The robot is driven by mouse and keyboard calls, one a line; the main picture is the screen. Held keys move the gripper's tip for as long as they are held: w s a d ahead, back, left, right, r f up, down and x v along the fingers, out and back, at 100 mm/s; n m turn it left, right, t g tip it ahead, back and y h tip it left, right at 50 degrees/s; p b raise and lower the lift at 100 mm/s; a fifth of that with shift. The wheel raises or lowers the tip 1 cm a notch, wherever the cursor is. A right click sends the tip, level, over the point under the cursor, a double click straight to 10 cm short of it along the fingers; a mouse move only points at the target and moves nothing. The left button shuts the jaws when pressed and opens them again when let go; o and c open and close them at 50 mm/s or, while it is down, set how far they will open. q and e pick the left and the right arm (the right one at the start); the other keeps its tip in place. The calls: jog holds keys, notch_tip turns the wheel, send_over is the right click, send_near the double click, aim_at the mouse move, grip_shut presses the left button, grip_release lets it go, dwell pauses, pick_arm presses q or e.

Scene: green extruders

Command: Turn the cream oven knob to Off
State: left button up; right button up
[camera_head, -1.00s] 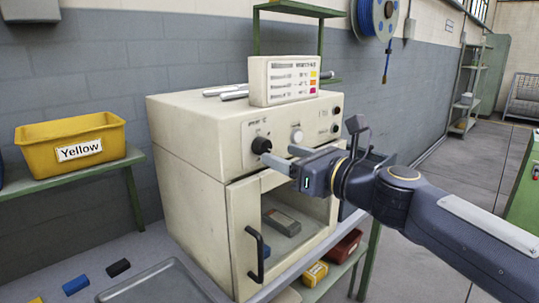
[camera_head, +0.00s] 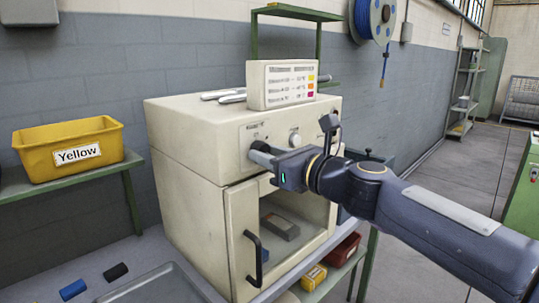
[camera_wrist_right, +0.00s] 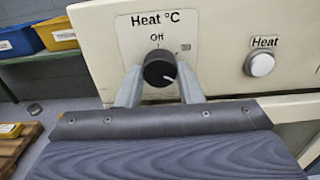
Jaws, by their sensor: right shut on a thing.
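The cream oven (camera_head: 185,150) stands on a bench in the middle of the head view. In the right wrist view the black round knob (camera_wrist_right: 159,69) sits below the "Off" mark (camera_wrist_right: 157,39) under "Heat °C". The knob's white pointer line points right and slightly down, away from Off. My right gripper (camera_head: 262,152) is at the panel. In the right wrist view its fingers (camera_wrist_right: 158,80) are shut on the knob from both sides. My left gripper is not in view.
A white Heat button (camera_wrist_right: 260,64) is right of the knob. The oven's door (camera_head: 245,225), with a black handle, leaves the cavity exposed, with a grey block (camera_head: 280,227) inside. A sign board (camera_head: 283,85) stands on top. A yellow bin (camera_head: 68,150) is at left.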

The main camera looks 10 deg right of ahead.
jog(key=shift+n, duration=0.3)
jog(key=n+b, duration=0.9)
jog(key=n, duration=1.4)
jog(key=shift+r+n, duration=0.1)
jog(key=shift+n, duration=0.2)
dwell(0.4)
jog(key=o, duration=1)
jog(key=shift+c, duration=0.2)
